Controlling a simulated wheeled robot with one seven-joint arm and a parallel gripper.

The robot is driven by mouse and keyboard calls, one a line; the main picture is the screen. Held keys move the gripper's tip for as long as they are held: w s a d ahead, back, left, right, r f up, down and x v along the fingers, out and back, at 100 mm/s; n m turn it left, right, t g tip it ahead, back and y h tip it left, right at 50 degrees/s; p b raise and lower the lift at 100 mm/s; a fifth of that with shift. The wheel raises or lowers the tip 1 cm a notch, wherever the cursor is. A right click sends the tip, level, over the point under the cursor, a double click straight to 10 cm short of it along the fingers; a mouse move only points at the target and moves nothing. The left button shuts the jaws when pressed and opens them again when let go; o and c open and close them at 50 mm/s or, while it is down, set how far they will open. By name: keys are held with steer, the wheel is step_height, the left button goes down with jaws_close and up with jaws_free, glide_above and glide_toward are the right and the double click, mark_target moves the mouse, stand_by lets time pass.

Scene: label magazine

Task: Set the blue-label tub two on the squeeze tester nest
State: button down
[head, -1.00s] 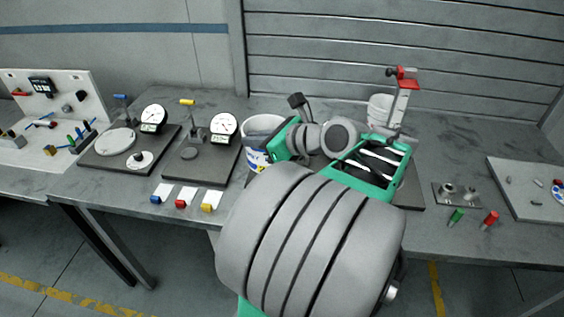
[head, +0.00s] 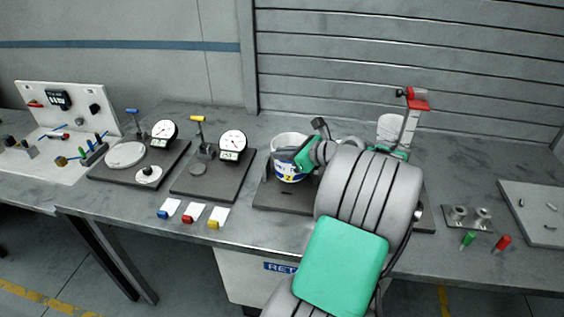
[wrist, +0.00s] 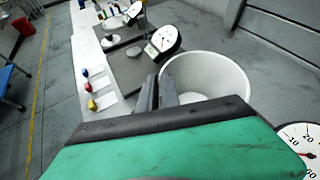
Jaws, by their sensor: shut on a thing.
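The white tub (head: 288,140) has a blue label with a 2 on it. My gripper (head: 297,156) is shut on the wall of the tub. In the wrist view my dark fingers (wrist: 158,92) are at the left side of the tub's rim (wrist: 245,72), and the tub looks empty. The tub is upright over the left end of a dark base plate (head: 270,200); I cannot tell whether it touches. A red-topped clamp stand (head: 417,100) rises behind my arm. My arm hides the middle of this plate, so I cannot make out a nest there.
Two gauge stations, with a blue lever (head: 132,111) and a yellow lever (head: 198,119), stand to the left. A white container (head: 390,127) is beside the red-topped stand. Colored tabs (head: 190,217) lie at the front edge. A small peg block (head: 466,217) is at right.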

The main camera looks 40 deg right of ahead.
mark_target(282, 165)
steer(key=shift+w+d+f+p, duration=0.1)
steer(key=shift+w+f+p, duration=0.05)
steer(key=shift+f, duration=0.85)
steer(key=shift+w+d+f+p, duration=0.1)
steer(key=shift+f+p, duration=0.05)
steer(key=shift+f, duration=0.8)
steer(key=c, duration=1.6)
jaws_free()
steer(key=shift+f, duration=0.1)
steer(key=shift+o, duration=0.2)
